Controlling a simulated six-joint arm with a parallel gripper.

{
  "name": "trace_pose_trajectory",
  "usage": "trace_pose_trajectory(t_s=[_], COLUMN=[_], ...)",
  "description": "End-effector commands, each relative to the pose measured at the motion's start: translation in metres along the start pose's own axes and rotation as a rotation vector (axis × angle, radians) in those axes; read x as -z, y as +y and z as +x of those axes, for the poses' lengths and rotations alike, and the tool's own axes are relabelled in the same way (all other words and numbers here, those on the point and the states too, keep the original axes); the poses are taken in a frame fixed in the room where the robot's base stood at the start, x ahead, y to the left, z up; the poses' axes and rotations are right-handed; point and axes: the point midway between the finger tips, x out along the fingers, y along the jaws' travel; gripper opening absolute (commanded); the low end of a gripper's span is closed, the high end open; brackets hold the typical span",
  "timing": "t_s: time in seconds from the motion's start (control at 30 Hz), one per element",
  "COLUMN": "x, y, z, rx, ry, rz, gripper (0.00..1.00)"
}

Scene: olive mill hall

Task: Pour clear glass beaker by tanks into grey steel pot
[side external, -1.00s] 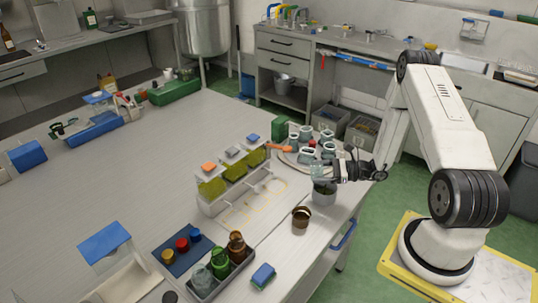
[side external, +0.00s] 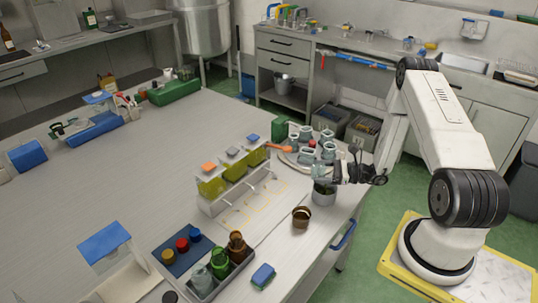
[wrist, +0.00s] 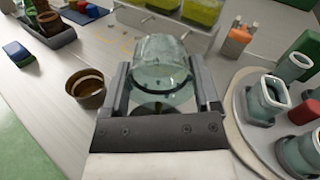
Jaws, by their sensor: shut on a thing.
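The clear glass beaker (wrist: 163,62) is between the two fingers of my gripper (wrist: 161,88) in the wrist view. In the side view my gripper (side external: 328,173) is shut on it and holds it just above the grey steel pot (side external: 323,197). The beaker (side external: 319,171) looks tilted there, but it is small and partly covered by the fingers. The pot stands near the table edge, with something green showing at its mouth. In the wrist view the pot is mostly hidden behind the beaker and gripper. I cannot make out a stream of liquid.
A rack of tanks (side external: 212,187) with yellow-green liquid stands left of the pot. A brown cup (side external: 302,217) stands in front of it. A round tray (side external: 291,157) of several grey-green cups is close behind.

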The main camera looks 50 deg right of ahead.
Motion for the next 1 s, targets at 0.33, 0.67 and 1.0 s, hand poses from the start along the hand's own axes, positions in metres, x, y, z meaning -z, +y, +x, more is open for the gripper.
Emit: trace_pose_trajectory(t_s=[0.33, 0.67, 1.0], x=[-0.004, -0.001, 0.004], y=[-0.001, -0.001, 0.001], z=[-0.001, 0.003, 0.015], rx=[0.008, -0.018, -0.052], ry=[-0.037, 0.084, 0.264], rz=[0.0, -0.006, -0.004], gripper=[0.06, 0.06, 0.06])
